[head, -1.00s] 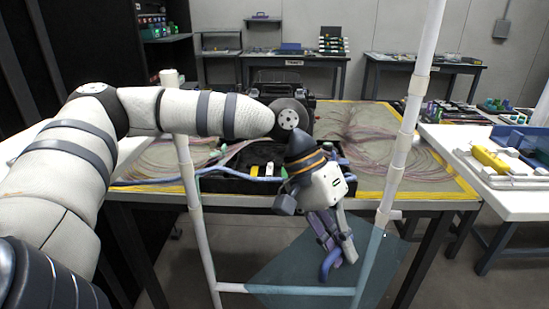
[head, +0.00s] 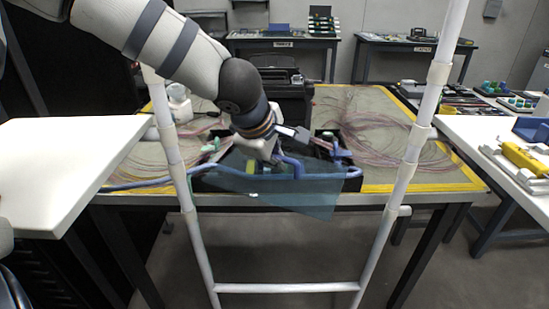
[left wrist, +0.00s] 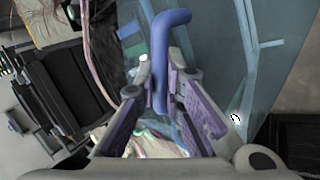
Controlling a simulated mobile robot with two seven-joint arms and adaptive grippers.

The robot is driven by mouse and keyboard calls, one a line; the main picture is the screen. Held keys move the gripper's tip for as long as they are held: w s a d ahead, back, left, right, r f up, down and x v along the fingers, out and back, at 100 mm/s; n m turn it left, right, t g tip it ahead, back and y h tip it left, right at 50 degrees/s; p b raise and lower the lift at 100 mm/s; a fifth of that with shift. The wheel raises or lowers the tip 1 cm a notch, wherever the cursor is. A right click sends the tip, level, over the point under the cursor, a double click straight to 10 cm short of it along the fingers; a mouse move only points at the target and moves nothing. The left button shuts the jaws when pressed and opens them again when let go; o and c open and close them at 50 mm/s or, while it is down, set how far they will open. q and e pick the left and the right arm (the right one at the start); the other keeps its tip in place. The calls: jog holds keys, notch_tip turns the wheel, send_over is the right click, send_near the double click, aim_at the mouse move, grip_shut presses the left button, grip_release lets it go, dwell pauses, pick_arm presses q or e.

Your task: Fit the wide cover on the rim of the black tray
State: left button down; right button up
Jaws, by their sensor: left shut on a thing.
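The wide cover (head: 312,195) is a translucent blue-teal sheet with a blue bent handle (head: 297,168). My left gripper (head: 278,158) is shut on this handle and holds the cover at the front of the black tray (head: 352,185). The cover is tilted and overlaps much of the tray's front in the head view; I cannot tell whether it touches the rim. In the left wrist view the handle (left wrist: 161,60) lies between the purple fingers (left wrist: 160,85), with the sheet (left wrist: 288,50) to the right. My right gripper is not in view.
The tray stands at the front of a yellow-edged table (head: 440,187) with coiled fibres, before a black machine (head: 285,98). A white pole frame (head: 398,190) stands in front. White tables (head: 70,150) flank both sides.

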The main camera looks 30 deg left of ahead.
pick_arm(q)
jog(key=a+r+n+y, duration=0.1)
jog(key=w+a+r+n, duration=0.1)
jog(key=a+r+n, duration=0.1)
jog(key=a+r+n+g+y, duration=0.1)
jog(key=r, duration=0.1)
jog(key=shift+w+a+n+y, duration=0.15)
jog(key=shift+w+n+y, duration=0.15)
jog(key=shift+w, duration=0.1)
jog(key=shift+w+a+f, duration=0.1)
jog(key=shift+w+a, duration=0.2)
jog(key=shift+w, duration=0.1)
jog(key=w+a+f+b, duration=0.1)
jog(key=w+f, duration=0.3)
jog(key=w+a+f+b, duration=0.1)
jog(key=w+a+f, duration=0.1)
jog(key=w+f, duration=0.2)
jog(key=w+a+f+b, duration=0.2)
jog(key=w+f, duration=0.1)
jog(key=w, duration=0.1)
jog(key=shift+w+f, duration=0.1)
jog(key=shift+f, duration=0.3)
jog(key=shift+d+f, duration=0.1)
jog(key=shift+f, duration=0.2)
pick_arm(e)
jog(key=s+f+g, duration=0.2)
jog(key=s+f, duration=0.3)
